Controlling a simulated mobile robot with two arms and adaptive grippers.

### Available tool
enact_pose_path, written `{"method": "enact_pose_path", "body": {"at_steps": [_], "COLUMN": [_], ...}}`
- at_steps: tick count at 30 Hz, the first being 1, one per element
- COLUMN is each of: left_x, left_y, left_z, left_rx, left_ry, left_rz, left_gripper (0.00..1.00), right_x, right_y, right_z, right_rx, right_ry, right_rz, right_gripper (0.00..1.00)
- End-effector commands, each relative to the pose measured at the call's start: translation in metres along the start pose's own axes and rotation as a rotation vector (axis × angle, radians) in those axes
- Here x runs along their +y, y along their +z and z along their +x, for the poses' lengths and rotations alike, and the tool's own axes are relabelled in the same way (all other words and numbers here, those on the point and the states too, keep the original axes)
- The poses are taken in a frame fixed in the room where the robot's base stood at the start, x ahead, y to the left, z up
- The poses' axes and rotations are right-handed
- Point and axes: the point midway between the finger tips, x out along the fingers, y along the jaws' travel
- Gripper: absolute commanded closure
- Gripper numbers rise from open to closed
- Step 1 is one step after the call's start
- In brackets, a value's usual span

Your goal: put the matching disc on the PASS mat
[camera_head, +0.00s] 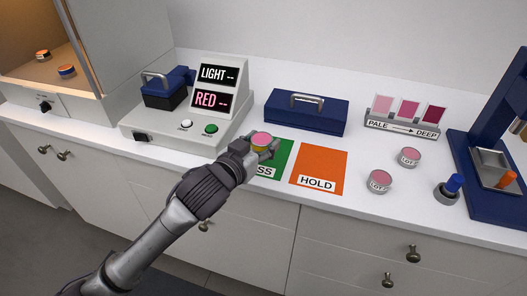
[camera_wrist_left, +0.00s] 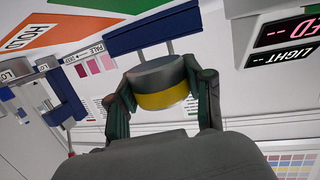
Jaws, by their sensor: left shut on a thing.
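My left gripper (camera_head: 263,146) is shut on a disc (camera_head: 261,138) with a pink top and a yellow band. In the left wrist view the disc (camera_wrist_left: 160,83) shows grey and yellow between the two fingers (camera_wrist_left: 165,90). The gripper is over the green PASS mat (camera_head: 277,161) and hides part of it and its label. Whether the disc touches the mat cannot be told. The orange HOLD mat (camera_head: 318,166) is bare. Two pink discs marked LOT, a nearer one (camera_head: 379,180) and a farther one (camera_head: 409,156), lie on the counter. My right gripper is not in view.
A tester (camera_head: 187,129) reads LIGHT and RED at the left. A blue case (camera_head: 306,113) stands behind the mats. A PALE to DEEP shade rack (camera_head: 402,123) stands at the back right. A blue stand (camera_head: 470,151) is at the far right.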

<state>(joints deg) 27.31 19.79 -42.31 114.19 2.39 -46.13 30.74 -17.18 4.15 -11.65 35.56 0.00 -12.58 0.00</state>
Motion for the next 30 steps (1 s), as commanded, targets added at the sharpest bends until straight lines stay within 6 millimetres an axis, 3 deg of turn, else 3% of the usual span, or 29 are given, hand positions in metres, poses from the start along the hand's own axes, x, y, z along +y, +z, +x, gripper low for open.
{"method": "enact_pose_path", "body": {"at_steps": [3,8,18,30], "left_x": [-0.01,-0.016,-0.017,-0.017], "left_y": [0.008,0.015,0.053,0.059], "left_z": [0.024,0.04,0.049,0.051], "left_rx": [0.001,0.003,0.001,0.002], "left_ry": [-0.001,0.001,0.001,0.001], "left_rz": [0.0,0.0,-0.002,-0.001], "left_gripper": [0.88,0.88,0.88,0.88], "right_x": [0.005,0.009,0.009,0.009], "right_y": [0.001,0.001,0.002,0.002], "right_z": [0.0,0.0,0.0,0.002], "right_rx": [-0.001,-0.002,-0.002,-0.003], "right_ry": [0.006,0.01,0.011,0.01], "right_rz": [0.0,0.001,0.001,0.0], "right_gripper": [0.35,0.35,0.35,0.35]}}
